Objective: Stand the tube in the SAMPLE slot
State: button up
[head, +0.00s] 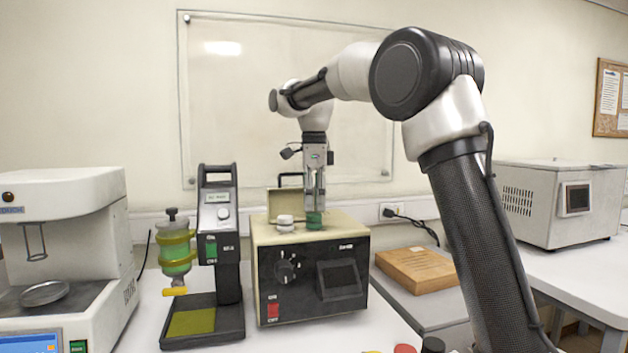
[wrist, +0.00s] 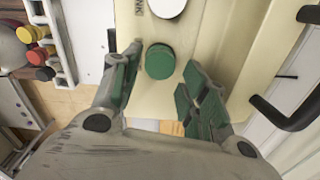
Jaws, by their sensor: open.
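The tube shows as a round green cap (wrist: 160,62) seen from above in the wrist view, on the top of the cream tester (wrist: 215,25). It looks upright; its body is hidden below the cap. In the head view the green cap (head: 314,221) is at the tester's top, right of a white cap (head: 285,223). Lettering ending in "NK" lies beside the white cap; I see no readable label by the green one. My gripper (head: 315,203) points down over the tester. In the wrist view its fingers stand open on both sides of the green cap, with gaps.
A black colorimeter-like stand (head: 217,250) with a green vessel (head: 175,250) is left of the tester. A wooden box (head: 418,270) lies to its right. A black handle (wrist: 290,115) shows in the wrist view. Colour-capped containers (wrist: 42,52) are at its left.

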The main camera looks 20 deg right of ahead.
notch_tip(320, 180, up, 8)
jog(key=s+d+f+n+t, duration=0.1)
jog(key=s+d+n, duration=0.4)
jog(key=s, duration=0.3)
jog(key=s+d+f+n+t, duration=0.1)
jog(key=s+d+f+n, duration=0.1)
jog(key=s+d+n, duration=0.45)
jog(key=s+d+f+n+t, duration=0.1)
jog(key=s+f+n, duration=0.3)
jog(key=s+f, duration=0.3)
jog(key=s+d+f+n+t, duration=0.1)
jog(key=s+d+f+n, duration=0.1)
jog(key=s+f+n, duration=0.2)
jog(key=s+f, duration=0.3)
jog(key=s, duration=0.5)
jog(key=shift+s+d+f+n, duration=0.2)
jog(key=shift+s+f+n, duration=0.05)
jog(key=shift+f+n, duration=0.1)
